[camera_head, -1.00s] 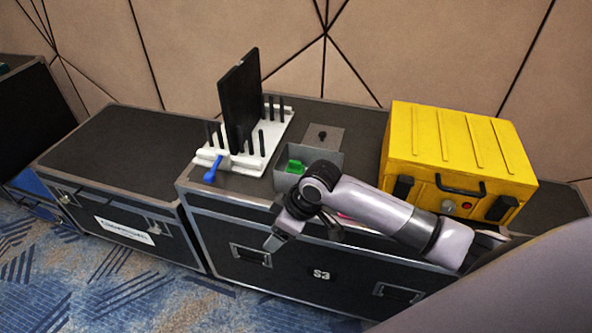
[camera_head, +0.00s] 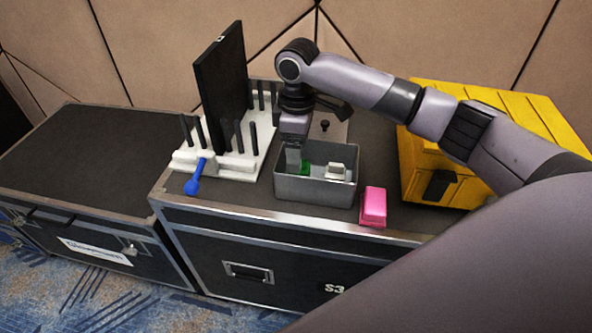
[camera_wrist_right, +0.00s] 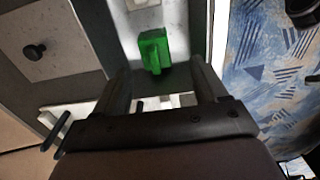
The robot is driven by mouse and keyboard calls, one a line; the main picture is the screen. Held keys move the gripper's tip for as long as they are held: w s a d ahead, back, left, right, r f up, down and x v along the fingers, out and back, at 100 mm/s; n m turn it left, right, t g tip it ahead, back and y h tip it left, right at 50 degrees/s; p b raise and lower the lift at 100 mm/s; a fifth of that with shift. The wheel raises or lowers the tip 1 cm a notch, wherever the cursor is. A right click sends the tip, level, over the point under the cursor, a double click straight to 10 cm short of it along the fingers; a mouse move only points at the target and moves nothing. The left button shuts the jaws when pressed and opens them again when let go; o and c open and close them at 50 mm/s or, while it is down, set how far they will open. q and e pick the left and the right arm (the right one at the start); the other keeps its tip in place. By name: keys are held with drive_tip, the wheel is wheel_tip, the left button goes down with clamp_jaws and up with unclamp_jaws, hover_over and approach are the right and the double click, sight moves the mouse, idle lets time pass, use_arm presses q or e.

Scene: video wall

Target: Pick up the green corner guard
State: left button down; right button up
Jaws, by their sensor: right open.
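The green corner guard (camera_head: 305,167) lies inside a grey open-topped box (camera_head: 314,190) on the black case, partly hidden behind my gripper in the head view. In the right wrist view the green corner guard (camera_wrist_right: 154,50) shows whole, just beyond and between the fingers. My right gripper (camera_head: 293,160) points down at the left part of the box, with its fingertips at about the rim or lower. In the right wrist view the gripper (camera_wrist_right: 160,75) is open, with nothing between its fingers. My left gripper is not in view.
A white block (camera_head: 337,171) lies in the same box. A pink block (camera_head: 373,206) stands right of it. A white rack (camera_head: 222,165) with black pegs, a black panel (camera_head: 222,85) and a blue tool (camera_head: 195,180) are left. A yellow case (camera_head: 440,165) stands right.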

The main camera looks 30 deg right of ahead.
sight(305, 171)
drive_tip(key=f, duration=0.6)
drive_tip(key=shift+d+f+b, duration=0.15)
drive_tip(key=shift+d+b, duration=0.25)
drive_tip(key=c, duration=1)
